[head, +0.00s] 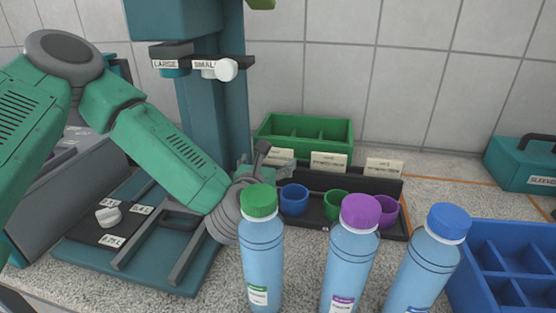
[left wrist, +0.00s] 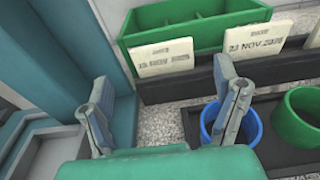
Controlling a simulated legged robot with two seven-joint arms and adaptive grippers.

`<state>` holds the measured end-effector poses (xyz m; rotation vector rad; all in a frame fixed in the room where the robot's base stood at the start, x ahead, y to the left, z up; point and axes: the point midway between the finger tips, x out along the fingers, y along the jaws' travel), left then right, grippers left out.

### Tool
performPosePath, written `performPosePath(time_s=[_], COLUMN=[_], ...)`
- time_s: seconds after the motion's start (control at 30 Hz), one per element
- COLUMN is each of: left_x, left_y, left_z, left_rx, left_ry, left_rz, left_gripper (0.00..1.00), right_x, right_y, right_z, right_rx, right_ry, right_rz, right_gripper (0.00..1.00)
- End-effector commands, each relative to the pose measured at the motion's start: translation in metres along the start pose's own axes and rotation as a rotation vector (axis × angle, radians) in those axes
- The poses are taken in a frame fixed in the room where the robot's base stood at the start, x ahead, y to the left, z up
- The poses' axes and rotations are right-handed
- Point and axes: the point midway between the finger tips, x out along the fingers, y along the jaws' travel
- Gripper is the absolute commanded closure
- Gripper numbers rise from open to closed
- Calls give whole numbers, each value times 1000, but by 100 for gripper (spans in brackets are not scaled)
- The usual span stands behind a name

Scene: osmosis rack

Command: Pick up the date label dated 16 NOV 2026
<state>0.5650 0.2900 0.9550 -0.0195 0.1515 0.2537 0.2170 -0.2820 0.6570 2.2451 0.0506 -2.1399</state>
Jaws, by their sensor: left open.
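Three cream date labels stand in a black rack (head: 338,182) behind the bottles. The left label (head: 281,155) is partly behind my gripper; in the left wrist view the same label (left wrist: 162,58) seems to read 16 NOV 2026, though its print is blurred. The middle label (head: 328,162) shows 23 NOV 2026 in the left wrist view (left wrist: 254,45). The right label (head: 384,167) is too small to read. My left gripper (head: 262,158) is open and empty. Its fingers (left wrist: 165,88) are apart, in front of and below the left label, not touching it. My right gripper is not in view.
Blue (head: 294,200), green (head: 336,205) and purple (head: 386,211) cups sit before the labels. Three capped bottles (head: 262,245) stand in front. A green bin (head: 305,135) is behind the rack. A teal column (head: 215,110) rises close on the left. A blue crate (head: 510,260) is at right.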

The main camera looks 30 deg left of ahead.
Motion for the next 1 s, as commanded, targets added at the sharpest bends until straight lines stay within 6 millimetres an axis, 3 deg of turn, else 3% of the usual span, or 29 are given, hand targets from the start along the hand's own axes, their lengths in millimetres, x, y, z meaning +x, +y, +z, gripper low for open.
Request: performPosePath(time_s=[0.03, 0.33, 0.6, 0.93, 1.0], left_x=[1, 26, 68, 75, 74], left_y=[0, -4, -2, -2, -2], left_z=[-9, -3, -4, -4, -4], left_rx=[3, 4, 2, 1, 1], left_ry=[2, -4, -2, -1, 0], left_rz=[0, 0, 0, -1, -1], left_gripper=[17, 17, 17, 17, 42], right_x=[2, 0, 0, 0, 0], right_y=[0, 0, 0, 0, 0], right_z=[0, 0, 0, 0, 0], right_rx=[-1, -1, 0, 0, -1], right_ry=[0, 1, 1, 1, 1], right_rz=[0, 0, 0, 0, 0], right_gripper=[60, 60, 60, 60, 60])
